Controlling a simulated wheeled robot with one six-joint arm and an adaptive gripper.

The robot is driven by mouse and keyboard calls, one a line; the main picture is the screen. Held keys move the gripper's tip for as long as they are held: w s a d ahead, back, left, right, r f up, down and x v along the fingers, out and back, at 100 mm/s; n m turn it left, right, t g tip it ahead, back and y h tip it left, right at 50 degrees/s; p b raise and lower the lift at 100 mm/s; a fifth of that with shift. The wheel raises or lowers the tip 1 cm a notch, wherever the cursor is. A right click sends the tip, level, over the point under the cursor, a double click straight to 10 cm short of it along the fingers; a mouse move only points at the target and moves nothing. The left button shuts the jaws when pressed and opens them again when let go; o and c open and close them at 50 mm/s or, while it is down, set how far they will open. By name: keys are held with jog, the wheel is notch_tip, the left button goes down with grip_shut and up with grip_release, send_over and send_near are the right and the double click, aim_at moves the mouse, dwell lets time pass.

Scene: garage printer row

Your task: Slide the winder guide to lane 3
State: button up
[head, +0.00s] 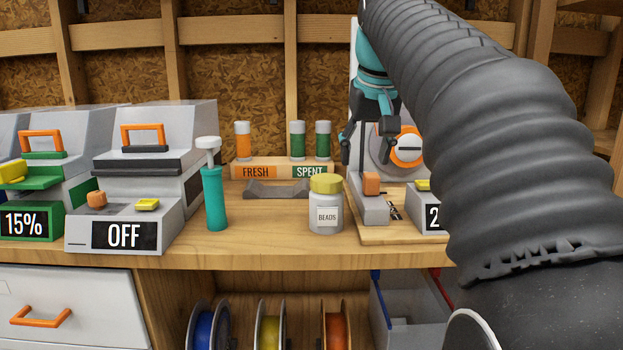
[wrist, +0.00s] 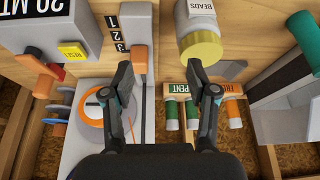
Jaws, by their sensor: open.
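The winder guide has an orange knob (head: 370,185) on a grey block at the front of the winder. In the wrist view the knob (wrist: 140,56) sits on a long pale-grey strip beside a black label marked 1, 2 and 3 (wrist: 116,34). The knob appears nearest the 3 end, but I cannot tell its exact lane from this slant. My gripper (head: 367,146) is open and empty above the guide. In the wrist view my fingertips (wrist: 161,80) are apart, the left one close to the knob in the picture; no contact is visible.
A beads jar (head: 325,207) with a yellow lid stands just left of the winder. A grey counter box (head: 427,212) stands to its right, partly behind my arm. The winder's white and orange spool (head: 405,148) is behind. The FRESH/SPENT rack (head: 256,170) is at the back.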

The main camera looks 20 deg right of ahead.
send_near(372, 175)
jog(key=shift+m, duration=0.3)
jog(key=b+x, duration=0.4)
jog(key=x, duration=0.7)
jog(key=shift+f+b, duration=0.1)
jog(key=shift+b, duration=0.3)
grip_shut()
